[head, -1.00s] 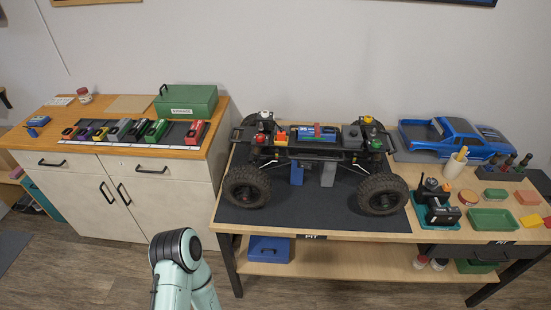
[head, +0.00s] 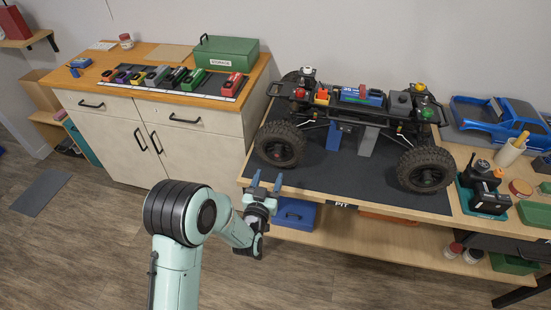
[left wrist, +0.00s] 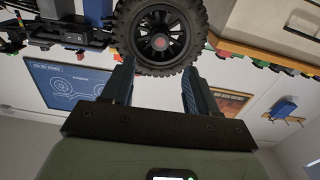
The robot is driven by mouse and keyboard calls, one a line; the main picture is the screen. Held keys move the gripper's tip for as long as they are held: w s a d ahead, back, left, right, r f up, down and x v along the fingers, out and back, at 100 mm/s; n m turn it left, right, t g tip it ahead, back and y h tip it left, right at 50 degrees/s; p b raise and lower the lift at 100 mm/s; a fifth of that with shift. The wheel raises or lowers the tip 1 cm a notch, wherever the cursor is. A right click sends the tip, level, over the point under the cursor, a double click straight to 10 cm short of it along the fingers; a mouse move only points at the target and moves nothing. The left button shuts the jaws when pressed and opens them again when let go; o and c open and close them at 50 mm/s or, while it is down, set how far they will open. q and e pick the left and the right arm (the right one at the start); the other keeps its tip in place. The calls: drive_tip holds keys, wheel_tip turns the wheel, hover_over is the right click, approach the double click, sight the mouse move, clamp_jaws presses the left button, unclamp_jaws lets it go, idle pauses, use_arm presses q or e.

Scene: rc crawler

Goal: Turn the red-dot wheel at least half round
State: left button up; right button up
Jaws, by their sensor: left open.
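The crawler (head: 355,105) stands on stands on a dark mat (head: 330,175) on the bench. Its near left wheel (head: 279,145) is a black knobby tyre with a dark hub. In the left wrist view the same wheel (left wrist: 163,38) shows a red dot at its hub centre. My left gripper (head: 267,181) is open and empty, just in front of the bench edge and below the wheel. In the left wrist view the two fingers (left wrist: 158,75) stand apart, pointing toward the tyre's near rim, with nothing between them. My right gripper is out of view.
The other near wheel (head: 426,169) is at the right. A wooden-topped cabinet (head: 190,120) with a green box (head: 226,56) stands left of the bench. A blue box (head: 294,214) sits on the lower shelf. Black pit tools (head: 484,188) lie on the right.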

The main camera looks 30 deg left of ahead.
sight(277, 155)
use_arm(q)
drive_tip(key=p+x, duration=0.1)
drive_tip(key=x, duration=0.8)
clamp_jaws()
